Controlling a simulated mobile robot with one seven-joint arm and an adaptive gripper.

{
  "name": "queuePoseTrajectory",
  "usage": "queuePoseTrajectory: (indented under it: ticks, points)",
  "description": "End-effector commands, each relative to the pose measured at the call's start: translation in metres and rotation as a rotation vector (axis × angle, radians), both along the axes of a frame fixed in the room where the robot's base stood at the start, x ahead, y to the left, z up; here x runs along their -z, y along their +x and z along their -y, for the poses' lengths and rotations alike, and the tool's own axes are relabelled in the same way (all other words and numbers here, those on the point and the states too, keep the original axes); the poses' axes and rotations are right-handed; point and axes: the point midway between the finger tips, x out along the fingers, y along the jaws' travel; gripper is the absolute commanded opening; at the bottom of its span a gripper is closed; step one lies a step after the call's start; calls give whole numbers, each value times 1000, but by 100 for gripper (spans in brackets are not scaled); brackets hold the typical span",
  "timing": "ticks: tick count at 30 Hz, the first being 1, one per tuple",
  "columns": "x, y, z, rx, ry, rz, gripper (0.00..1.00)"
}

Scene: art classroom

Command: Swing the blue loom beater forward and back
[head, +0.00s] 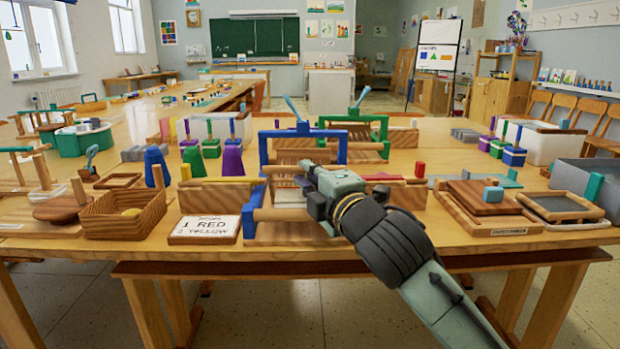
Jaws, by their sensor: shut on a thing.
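The blue loom (248,222) stands near the front edge of the table, with wooden rollers, pale threads and blue side parts. Its blue beater (300,133) is an upright frame with a top bar and a light-blue handle rising above it. My gripper (308,178) reaches in from the lower right, over the right part of the loom. It is shut at the loom, in front of the beater's upright frame. The fingertips are small and partly hidden, so the exact grip point is unclear. My gripper and wrist cover the loom's right side.
A green loom (380,128) stands just behind. Left are a sign card (205,229), a wooden basket (122,215) and purple and blue blocks. Right are a wooden board (485,197) and a framed tray (560,207). Space above the loom is clear.

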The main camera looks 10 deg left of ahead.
Motion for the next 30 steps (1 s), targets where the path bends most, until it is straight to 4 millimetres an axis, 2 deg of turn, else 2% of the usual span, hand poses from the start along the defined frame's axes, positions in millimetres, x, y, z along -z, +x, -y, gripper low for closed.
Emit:
queuePoseTrajectory:
  ticks: [5,6,14,24,30]
  points:
    - [2,-1,-1,-2,-3,-3,0]
    - [2,-1,-1,-2,-3,-4,15]
    - [1,-1,-1,-2,-3,-3,33]
    - [1,-2,1,-1,-1,-3,33]
    - [2,-23,18,1,-1,-1,33]
